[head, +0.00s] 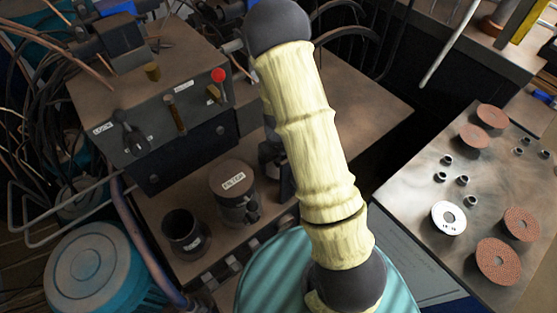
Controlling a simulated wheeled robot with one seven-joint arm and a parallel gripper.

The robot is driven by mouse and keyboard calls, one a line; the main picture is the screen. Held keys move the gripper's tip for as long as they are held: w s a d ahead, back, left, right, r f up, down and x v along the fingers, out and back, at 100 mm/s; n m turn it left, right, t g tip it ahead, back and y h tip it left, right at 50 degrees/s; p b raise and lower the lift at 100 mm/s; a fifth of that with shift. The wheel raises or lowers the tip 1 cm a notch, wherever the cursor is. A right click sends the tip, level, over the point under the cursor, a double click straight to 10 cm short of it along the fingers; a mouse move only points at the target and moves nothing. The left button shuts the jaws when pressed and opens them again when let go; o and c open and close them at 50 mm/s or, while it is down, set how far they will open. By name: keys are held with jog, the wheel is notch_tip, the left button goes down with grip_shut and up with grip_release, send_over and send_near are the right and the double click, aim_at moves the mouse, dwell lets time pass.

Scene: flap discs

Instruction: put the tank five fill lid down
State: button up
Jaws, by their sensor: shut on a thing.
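My yellow-sleeved arm (312,135) with dark joints crosses the middle of the head view. I cannot make out my gripper or anything in it; the arm may hide them. No lid marked tank five can be picked out. An open dark cylinder (182,232) with a small label too small to read stands on the brown bench, its mouth facing up. To its right is a grey cylinder (236,180) with a closed top labelled "FILTER". A teal drum (92,266) with a round top stands at the lower left.
A dark control box (150,110) with levers and a red knob (218,75) stands behind the cylinders. A metal table (410,190) at right holds reddish flap discs (499,260), a white disc (448,218) and several small metal rings. Cables crowd the upper left.

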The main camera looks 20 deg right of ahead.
aim_at(278, 160)
jog(key=shift+f, duration=0.2)
jog(key=o, duration=0.8)
jog(key=shift+r, duration=0.15)
notch_tip(278, 160, up, 12)
jog(key=shift+r+p, duration=0.1)
jog(key=shift+p, duration=0.55)
